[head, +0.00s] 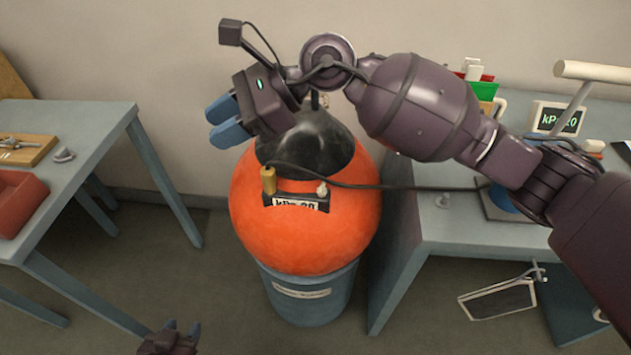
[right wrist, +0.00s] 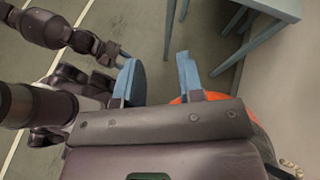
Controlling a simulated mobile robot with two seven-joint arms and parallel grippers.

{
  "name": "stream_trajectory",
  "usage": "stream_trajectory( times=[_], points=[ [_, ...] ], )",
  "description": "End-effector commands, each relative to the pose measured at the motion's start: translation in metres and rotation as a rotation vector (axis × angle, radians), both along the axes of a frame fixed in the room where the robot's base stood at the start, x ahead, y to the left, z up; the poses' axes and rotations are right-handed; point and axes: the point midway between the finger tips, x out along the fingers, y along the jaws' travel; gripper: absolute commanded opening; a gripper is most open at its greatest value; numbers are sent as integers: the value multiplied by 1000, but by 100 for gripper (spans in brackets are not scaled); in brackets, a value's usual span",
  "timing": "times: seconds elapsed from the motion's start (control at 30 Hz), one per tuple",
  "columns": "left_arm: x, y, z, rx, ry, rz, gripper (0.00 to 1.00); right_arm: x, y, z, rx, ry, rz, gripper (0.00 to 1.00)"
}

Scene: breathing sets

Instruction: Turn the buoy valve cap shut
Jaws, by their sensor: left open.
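The orange buoy (head: 300,235) sits upright in a blue-grey bin (head: 312,300), with a black top (head: 312,145). My right gripper (head: 225,122) is open and empty, up and left of the black top. Its blue fingers stand apart in the right wrist view (right wrist: 158,78), where a little orange shows behind. My left gripper (head: 172,340) is open, low at the bottom edge, away from the buoy.
A left table (head: 75,125) holds a red tray (head: 20,200), a wooden board (head: 25,150) and a grey knob (head: 63,155). A right table (head: 430,230) holds a kPa display (head: 558,118) and another small knob (head: 442,200). A dark hose crosses the buoy's front toward the right table.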

Motion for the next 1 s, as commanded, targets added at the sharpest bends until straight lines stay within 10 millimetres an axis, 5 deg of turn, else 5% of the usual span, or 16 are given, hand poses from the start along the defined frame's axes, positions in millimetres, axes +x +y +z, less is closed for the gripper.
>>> stream_trajectory(
  times=[0.2,0.4,0.6,0.83,1.0],
  points=[
    [5,-1,8,0,-16,-2,43,32,-37,-69,-372,-417,206,35],
    [6,-1,12,1,-22,-3,43,62,-93,-108,-712,-655,466,35],
    [6,-1,11,0,-20,-4,43,71,-131,-116,-892,-737,706,35],
    [5,-1,9,1,-15,-4,43,69,-136,-122,-888,-754,786,35],
    [5,0,7,1,-11,-3,43,68,-136,-143,-886,-751,784,35]
  ],
)
